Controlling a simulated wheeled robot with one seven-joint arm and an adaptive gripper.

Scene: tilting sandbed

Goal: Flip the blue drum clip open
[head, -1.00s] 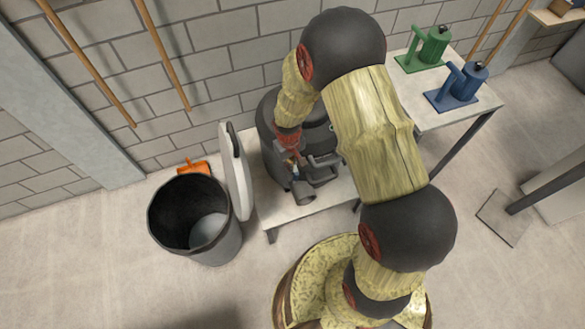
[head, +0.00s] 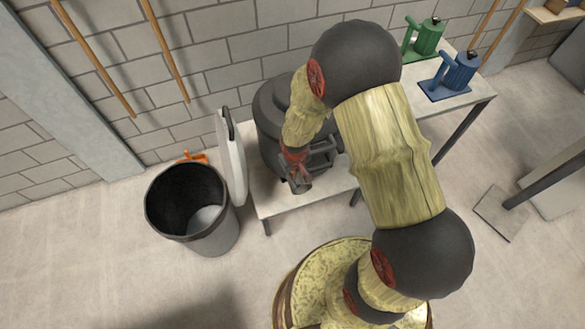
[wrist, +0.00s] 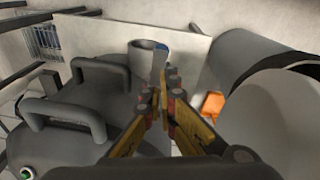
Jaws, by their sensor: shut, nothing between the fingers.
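The dark grey drum (head: 268,125) stands on a white table against the wall, partly behind my arm. In the wrist view the drum (wrist: 75,115) shows two raised handles, and a grey spout (wrist: 142,56) sticks out at its far side. A small blue piece (wrist: 162,47), probably the clip, shows by the spout's mouth, just beyond my fingertips; whether it is open or shut cannot be told. My gripper (wrist: 164,82) is shut and empty, pointing at the spout. In the head view my gripper (head: 297,165) is above the spout and hides the blue piece.
A black bin (head: 222,235) stands left of the table (head: 275,207). A white panel with a dark handle (head: 231,160) stands upright between them. An orange object (wrist: 212,105) lies on the floor behind. Green (head: 423,38) and blue (head: 457,73) clamp-like items stand on the right-hand table.

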